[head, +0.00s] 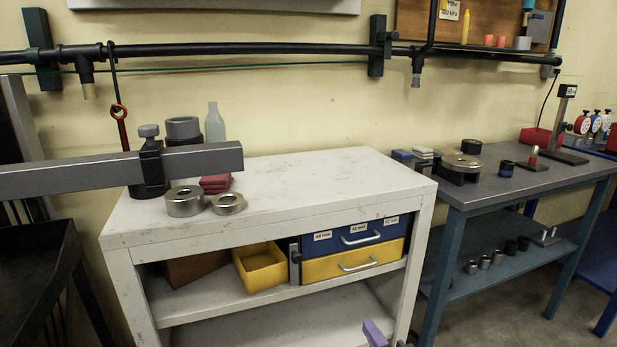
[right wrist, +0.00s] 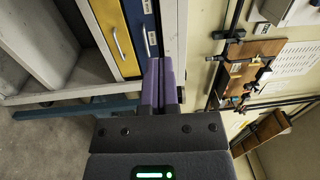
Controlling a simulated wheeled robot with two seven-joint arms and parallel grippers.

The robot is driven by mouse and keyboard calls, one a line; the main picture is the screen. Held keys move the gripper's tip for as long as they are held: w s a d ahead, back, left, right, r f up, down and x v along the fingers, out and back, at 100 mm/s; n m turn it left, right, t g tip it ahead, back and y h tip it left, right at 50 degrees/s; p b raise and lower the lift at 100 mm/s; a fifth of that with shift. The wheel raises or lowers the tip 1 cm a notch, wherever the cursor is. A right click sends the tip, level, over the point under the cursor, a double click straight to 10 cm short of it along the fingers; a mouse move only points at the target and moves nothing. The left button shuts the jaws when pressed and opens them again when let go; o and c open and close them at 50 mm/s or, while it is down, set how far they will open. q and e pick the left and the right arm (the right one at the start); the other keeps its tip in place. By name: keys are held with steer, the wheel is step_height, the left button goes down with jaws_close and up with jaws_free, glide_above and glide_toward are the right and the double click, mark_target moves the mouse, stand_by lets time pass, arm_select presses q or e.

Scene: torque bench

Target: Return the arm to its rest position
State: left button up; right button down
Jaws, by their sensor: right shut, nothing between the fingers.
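My right gripper (head: 376,334) shows only as purple fingertips at the bottom edge of the head view, in front of the white bench (head: 330,180) and below its top. In the right wrist view the purple fingers of the gripper (right wrist: 160,85) are shut together with nothing between them. Drawer fronts show beyond them there. Most of my right arm is hidden below the head view. My left gripper is not in view.
A long grey bar (head: 70,177) reaches over the white bench's left end, near metal rings (head: 184,201). Blue drawers (head: 340,238) and yellow drawers (head: 353,263) sit under its top. A grey-topped table (head: 500,187) stands right. The white bench's middle is clear.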

steer(key=s+d+f+n+g+h+p, duration=0.1)
steer(key=s+d+f+n+g+h, duration=0.15)
steer(key=s+f, duration=0.45)
steer(key=s+d+f+n+g+h+p, duration=0.1)
steer(key=s+d+f+n+g, duration=0.2)
steer(key=f, duration=0.8)
steer(key=s+d+f+n+g+h+p, duration=0.1)
steer(key=s+f+n+g, duration=0.1)
steer(key=s+f+g, duration=0.5)
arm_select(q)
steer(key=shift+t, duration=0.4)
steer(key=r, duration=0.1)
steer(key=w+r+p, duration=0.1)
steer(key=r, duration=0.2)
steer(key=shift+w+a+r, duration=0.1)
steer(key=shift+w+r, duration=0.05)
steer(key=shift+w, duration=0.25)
arm_select(e)
steer(key=s+d+f+n+g+h, duration=0.1)
steer(key=s+f+n+g, duration=0.1)
steer(key=s, duration=0.8)
steer(key=s+d+f+n+g, duration=0.1)
steer(key=s+f+n, duration=0.3)
steer(key=s, duration=0.7)
steer(key=s+d+f+n+g+h, duration=0.1)
steer(key=s+d+f+n+g, duration=0.1)
steer(key=s, duration=0.9)
steer(key=shift+d+f+n+g+h, duration=0.25)
steer(key=shift+f+n+g+h, duration=0.15)
steer(key=shift+f, duration=0.5)
